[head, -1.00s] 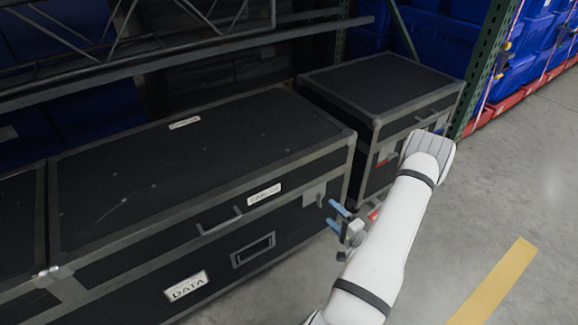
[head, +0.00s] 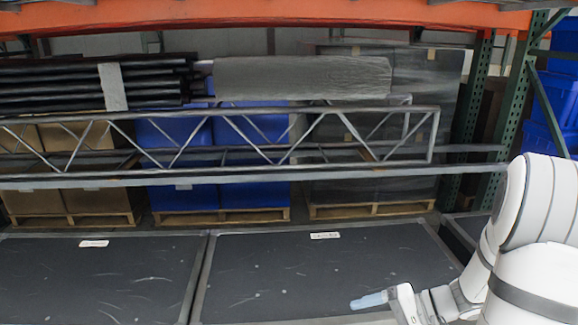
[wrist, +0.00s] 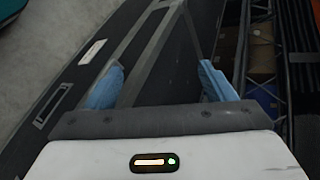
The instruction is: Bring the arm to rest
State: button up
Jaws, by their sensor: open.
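My white arm (head: 535,235) is folded at the right of the head view, with its bulky upper links close to the camera. My gripper (head: 372,300) shows at the bottom right, pointing left above the lid of a black case (head: 310,265). One blue finger shows clearly there; the rest is partly cut off. In the wrist view both blue fingers of my gripper (wrist: 160,84) stand wide apart with nothing between them. The black case with grey metal edges (wrist: 150,40) lies beyond them, apart from the fingertips as far as I can tell.
A second black case (head: 90,270) adjoins on the left. Behind the cases runs a rack with a grey metal truss (head: 240,140), an orange beam (head: 270,15), wrapped pallets and blue bins. A green upright (head: 510,100) stands at right. Grey floor (wrist: 40,35) shows in the wrist view.

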jog(key=s+a+r+n+h+p, duration=0.1)
jog(key=s+r+h+p, duration=0.2)
jog(key=r, duration=0.5)
jog(key=s+a+r+n+h+p, duration=0.1)
jog(key=s+r+h+p, duration=0.3)
jog(key=r, duration=0.5)
jog(key=s+a+r+n+h+p, duration=0.1)
jog(key=s+r+n+h+p, duration=0.1)
jog(key=s+r+h+p, duration=0.2)
notch_tip(320, 180, up, 5)
jog(key=h+p, duration=0.1)
jog(key=p, duration=0.2)
jog(key=shift+n, duration=0.4)
jog(key=shift+a, duration=0.1)
jog(key=shift+c, duration=0.6)
